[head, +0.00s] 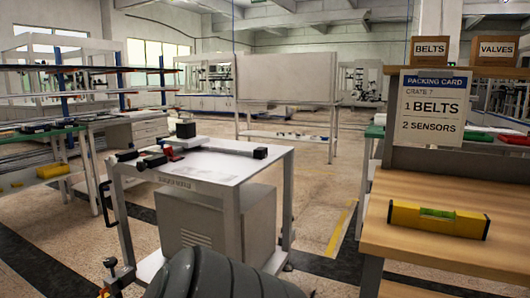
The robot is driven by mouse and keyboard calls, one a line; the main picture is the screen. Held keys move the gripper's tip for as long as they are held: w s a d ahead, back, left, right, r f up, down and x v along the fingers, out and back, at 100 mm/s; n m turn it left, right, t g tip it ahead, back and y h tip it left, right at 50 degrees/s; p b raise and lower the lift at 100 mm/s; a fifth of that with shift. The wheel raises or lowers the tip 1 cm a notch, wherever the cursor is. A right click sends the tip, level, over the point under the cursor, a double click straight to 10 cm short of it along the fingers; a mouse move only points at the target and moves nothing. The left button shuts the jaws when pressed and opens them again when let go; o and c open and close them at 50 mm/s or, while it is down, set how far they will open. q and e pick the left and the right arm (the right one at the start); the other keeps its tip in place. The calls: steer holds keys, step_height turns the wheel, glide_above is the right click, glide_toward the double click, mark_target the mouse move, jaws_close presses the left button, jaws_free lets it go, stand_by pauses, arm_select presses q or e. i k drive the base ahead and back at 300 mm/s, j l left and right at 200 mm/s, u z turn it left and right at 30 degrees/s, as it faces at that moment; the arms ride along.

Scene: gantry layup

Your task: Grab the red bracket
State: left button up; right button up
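A small red part (171,154) lies on the top of the white cart (215,172), near its back left. It may be the red bracket, but it is too small to tell its shape. Black parts (150,161) lie close around it and partly hide it. No red bracket shows clearly elsewhere. Neither of my grippers can be made out in the head view.
A dark ribbed form (225,277) fills the bottom middle. A wooden bench (425,243) at right holds a yellow level (438,219) and a packing card (432,107). Green-topped benches (40,133) stand left. Floor between cart and wooden bench is clear.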

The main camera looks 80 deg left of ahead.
mark_target(168, 151)
steer(key=u, duration=3.6)
steer(key=k+l, duration=0.1)
steer(key=l, duration=0.3)
steer(key=k+l+u, duration=0.1)
steer(key=l, duration=0.25)
steer(key=k+l, duration=0.1)
steer(key=l, duration=0.3)
steer(key=k+l, duration=0.1)
steer(key=l, duration=0.25)
steer(key=k+l+u, duration=0.1)
steer(key=l, duration=0.3)
steer(key=i+j+u, duration=0.1)
steer(key=u, duration=0.4)
steer(key=i+j+u, duration=0.15)
steer(key=u, duration=0.3)
steer(key=i+u, duration=0.1)
steer(key=u, duration=0.4)
steer(key=i, duration=3.4)
